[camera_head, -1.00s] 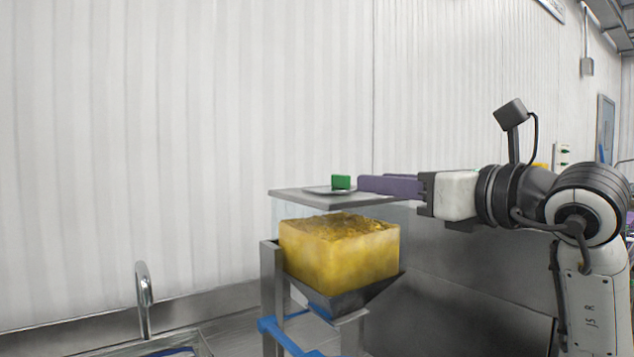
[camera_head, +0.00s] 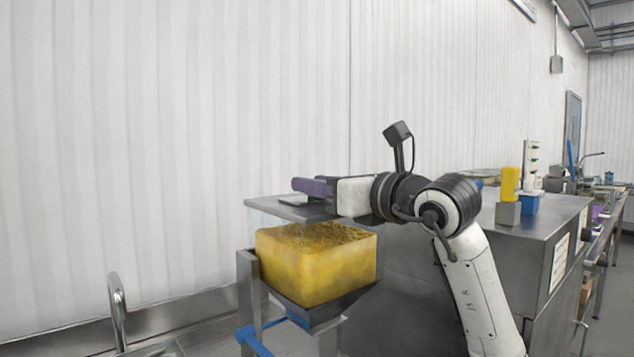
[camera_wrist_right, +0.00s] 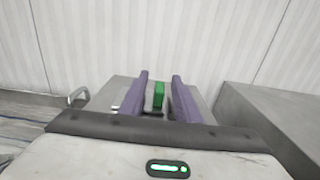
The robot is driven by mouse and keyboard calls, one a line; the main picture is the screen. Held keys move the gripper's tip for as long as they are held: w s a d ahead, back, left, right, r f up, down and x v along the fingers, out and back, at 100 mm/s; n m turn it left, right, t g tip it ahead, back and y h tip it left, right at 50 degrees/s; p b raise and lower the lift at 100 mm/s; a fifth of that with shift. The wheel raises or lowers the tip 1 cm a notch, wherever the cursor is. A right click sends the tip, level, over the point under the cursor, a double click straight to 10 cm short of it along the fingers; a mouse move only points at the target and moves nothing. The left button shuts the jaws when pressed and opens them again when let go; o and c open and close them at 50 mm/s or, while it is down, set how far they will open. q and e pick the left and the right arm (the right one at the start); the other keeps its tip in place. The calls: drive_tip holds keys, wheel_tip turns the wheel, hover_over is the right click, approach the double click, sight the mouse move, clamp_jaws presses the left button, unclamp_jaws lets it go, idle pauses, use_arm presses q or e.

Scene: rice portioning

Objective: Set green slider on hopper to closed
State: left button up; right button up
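The hopper (camera_head: 258,262) stands left of my right arm, with a yellow load showing in its clear upper part and a flat grey lid (camera_head: 268,208) on top. My right gripper (camera_head: 308,186) reaches over the lid from the right with purple fingers. In the right wrist view the green block (camera_wrist_right: 158,96) on the lid stands between the two fingers, closer to the left one. The right gripper (camera_wrist_right: 160,84) is open, with a gap on the block's right side. In the head view the fingers hide the green block. My left gripper is out of view.
A steel counter (camera_head: 520,222) stands behind and right of my right arm, with a yellow-topped block (camera_head: 509,184) on it. A sink tap (camera_head: 117,310) is at lower left. The ribbed wall is behind the hopper. A blue part (camera_head: 254,341) sits low on the hopper frame.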

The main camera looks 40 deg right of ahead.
drive_tip(key=shift+c, duration=0.6)
clamp_jaws()
drive_tip(key=shift+w+d+f+b, duration=0.15)
drive_tip(key=shift+d+b, duration=0.4)
drive_tip(key=shift+d, duration=1.45)
drive_tip(key=shift+d+r, duration=0.15)
drive_tip(key=shift+r, duration=0.05)
drive_tip(key=shift+o, duration=0.6)
unclamp_jaws()
drive_tip(key=shift+d, duration=0.15)
